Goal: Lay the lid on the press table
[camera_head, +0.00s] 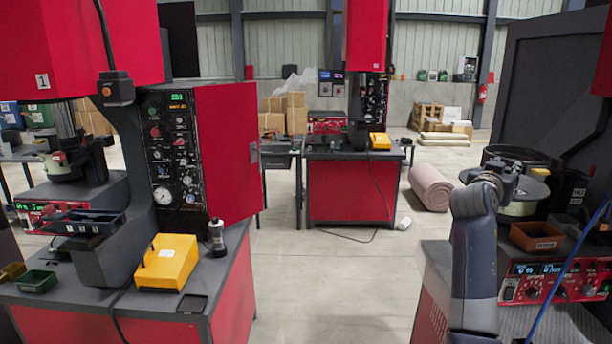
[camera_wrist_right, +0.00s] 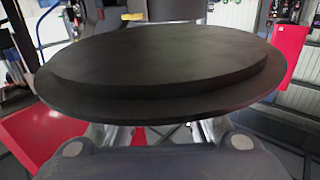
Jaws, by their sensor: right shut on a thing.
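The lid (camera_wrist_right: 160,62), a dark round disc with a stepped rim, fills the upper middle of the right wrist view. My right gripper (camera_head: 500,180) is shut on it; the lid hides most of the fingers in the wrist view. In the head view this gripper is at the right, by the bowl feeder (camera_head: 520,208). There I cannot clearly tell the lid from the dark round parts behind the gripper. A press with a red housing (camera_head: 80,45) stands at the left on a dark-topped table (camera_head: 232,262). My left gripper is out of view.
On the left table are a yellow box (camera_head: 167,262), a green bin (camera_head: 37,281) and a small dark bottle (camera_head: 217,236). A brown bin (camera_head: 537,236) sits beside the feeder. Another press table (camera_head: 349,190) stands at the back. The floor (camera_head: 325,280) between stations is clear.

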